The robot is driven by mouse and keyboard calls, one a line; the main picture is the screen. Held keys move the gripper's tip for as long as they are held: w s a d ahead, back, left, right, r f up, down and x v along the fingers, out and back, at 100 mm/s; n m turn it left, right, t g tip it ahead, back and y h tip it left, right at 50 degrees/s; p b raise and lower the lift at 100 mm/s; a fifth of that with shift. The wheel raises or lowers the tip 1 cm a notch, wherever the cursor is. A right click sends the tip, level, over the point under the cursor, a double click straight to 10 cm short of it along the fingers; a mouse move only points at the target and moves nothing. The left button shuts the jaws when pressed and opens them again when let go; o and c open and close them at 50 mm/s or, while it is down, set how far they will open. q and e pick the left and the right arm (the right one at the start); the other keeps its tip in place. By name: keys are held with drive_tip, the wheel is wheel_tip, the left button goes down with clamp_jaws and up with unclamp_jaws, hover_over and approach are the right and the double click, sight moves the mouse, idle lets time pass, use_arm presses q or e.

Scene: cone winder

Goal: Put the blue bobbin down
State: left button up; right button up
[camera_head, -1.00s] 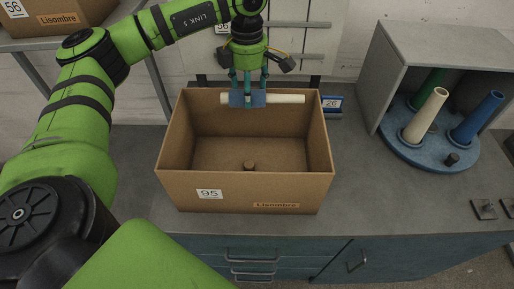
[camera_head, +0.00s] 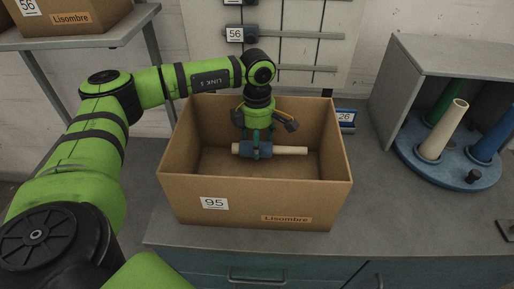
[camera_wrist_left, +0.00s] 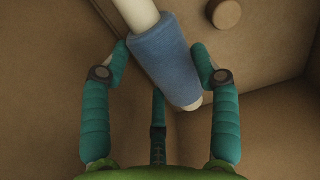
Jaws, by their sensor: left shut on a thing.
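My left gripper (camera_head: 258,152) is shut on a bobbin with a blue wound section (camera_head: 243,149) and a long cream tube (camera_head: 290,150). It holds the bobbin level inside the cardboard box (camera_head: 180,192) marked 95, below the rim and nearer the back wall. In the left wrist view the blue section (camera_wrist_left: 165,60) lies slanted between the fingers of the gripper (camera_wrist_left: 160,50), with the cream tube running off the top edge. I cannot tell whether the bobbin touches the box floor. My right gripper is not in view.
A round brown peg (camera_wrist_left: 226,13) stands in the box. Another box (camera_head: 75,18) sits on the upper-left shelf.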

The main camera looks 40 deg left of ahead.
use_arm(q)
wheel_tip(320, 180, down, 3)
drive_tip(key=shift+p, duration=0.3)
drive_tip(key=shift+f, duration=0.1)
drive_tip(key=shift+f, duration=0.15)
drive_tip(key=o, duration=1.2)
